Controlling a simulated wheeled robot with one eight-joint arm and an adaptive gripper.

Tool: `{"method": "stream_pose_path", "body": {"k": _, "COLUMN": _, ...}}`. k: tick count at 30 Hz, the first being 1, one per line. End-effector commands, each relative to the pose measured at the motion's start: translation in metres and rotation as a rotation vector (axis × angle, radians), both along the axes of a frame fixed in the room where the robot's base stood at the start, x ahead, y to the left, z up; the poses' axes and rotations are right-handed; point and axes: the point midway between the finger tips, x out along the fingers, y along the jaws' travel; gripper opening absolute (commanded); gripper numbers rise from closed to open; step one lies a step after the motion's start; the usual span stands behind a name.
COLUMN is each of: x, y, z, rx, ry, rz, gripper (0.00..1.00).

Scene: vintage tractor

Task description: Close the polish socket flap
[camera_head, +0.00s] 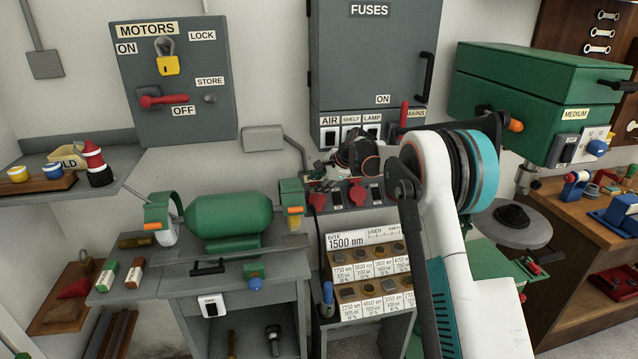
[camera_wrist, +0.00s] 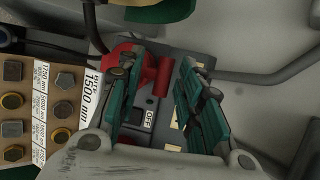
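A grey socket box (camera_head: 347,211) on the wall behind the bench carries red round socket flaps, one at its left (camera_head: 318,201) and one near its middle (camera_head: 358,194). I cannot read which is marked polish. My gripper (camera_head: 345,170) is in front of the box top and partly hides it. In the wrist view, my gripper's teal fingers (camera_wrist: 160,72) are spread apart. A red socket part (camera_wrist: 164,76) lies between them, and a larger red rounded part (camera_wrist: 122,54) is partly behind the left finger. No grip on either shows. I cannot tell how far the flap is open.
A bite-size display board (camera_head: 370,240) stands just below the socket box. A green polishing machine (camera_head: 228,222) is on the bench to the left. The grey fuse cabinet (camera_head: 368,60) hangs above. A grey conduit (camera_wrist: 255,76) runs beside the box in the wrist view.

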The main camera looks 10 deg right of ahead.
Motion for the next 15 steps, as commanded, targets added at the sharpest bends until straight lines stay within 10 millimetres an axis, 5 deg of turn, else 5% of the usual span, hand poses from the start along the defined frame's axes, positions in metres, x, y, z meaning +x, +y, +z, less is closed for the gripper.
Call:
{"method": "stream_pose_path", "body": {"k": 9, "x": -0.002, "y": -0.002, "z": 0.003, "rx": 0.001, "ry": 0.002, "rz": -0.001, "gripper": 0.35}}
{"method": "stream_pose_path", "body": {"k": 15, "x": -0.015, "y": -0.012, "z": 0.022, "rx": 0.001, "ry": 0.002, "rz": -0.003, "gripper": 0.35}}
